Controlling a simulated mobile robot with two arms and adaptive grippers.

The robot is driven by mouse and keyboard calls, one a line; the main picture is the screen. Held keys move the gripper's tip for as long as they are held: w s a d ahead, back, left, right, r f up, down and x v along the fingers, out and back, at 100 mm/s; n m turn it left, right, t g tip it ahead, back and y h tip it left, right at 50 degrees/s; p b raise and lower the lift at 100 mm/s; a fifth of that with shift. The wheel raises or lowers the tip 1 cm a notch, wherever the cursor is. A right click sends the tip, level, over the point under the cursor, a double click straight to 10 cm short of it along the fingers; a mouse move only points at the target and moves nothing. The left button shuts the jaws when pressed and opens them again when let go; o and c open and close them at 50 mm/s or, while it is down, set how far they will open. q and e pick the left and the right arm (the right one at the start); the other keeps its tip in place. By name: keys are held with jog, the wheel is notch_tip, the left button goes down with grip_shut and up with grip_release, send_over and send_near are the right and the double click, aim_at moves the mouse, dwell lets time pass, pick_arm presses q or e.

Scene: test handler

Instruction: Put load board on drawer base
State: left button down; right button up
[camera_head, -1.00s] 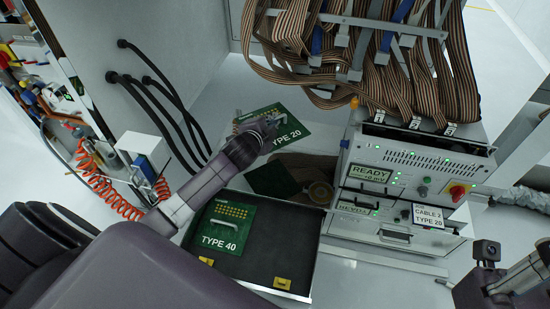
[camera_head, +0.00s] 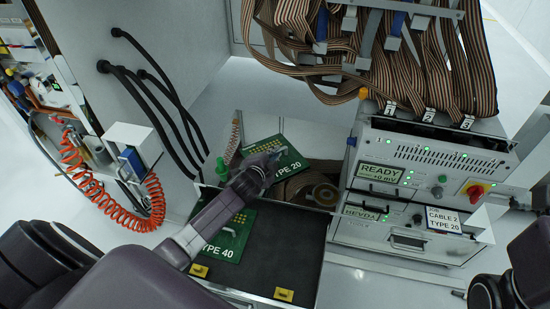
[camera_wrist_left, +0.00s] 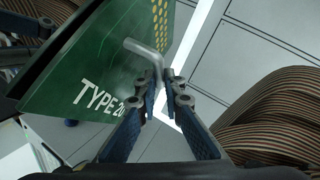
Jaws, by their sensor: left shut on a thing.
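The green TYPE 20 load board (camera_head: 262,146) has a patch of gold contacts and hangs tilted above the space behind the drawer. My left gripper (camera_head: 277,156) is shut on its bent metal handle. In the left wrist view, the fingers (camera_wrist_left: 158,90) close on the handle (camera_wrist_left: 143,50), and the board (camera_wrist_left: 75,70) fills the upper left. The open drawer base (camera_head: 285,255) has a dark floor and yellow tabs at its front. A green TYPE 40 board (camera_head: 232,228) lies in its left part, partly covered by my arm. No right gripper fingers show.
The tester cabinet (camera_head: 385,150) with a READY display stands right of the drawer, with ribbon cables (camera_head: 420,70) above it. A brown round thing (camera_head: 310,185) sits behind the drawer. Black hoses (camera_head: 150,85) hang at left. The drawer's right part is bare.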

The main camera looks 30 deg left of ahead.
pick_arm(q)
jog(key=shift+f, duration=0.1)
jog(key=c, duration=2.1)
grip_release()
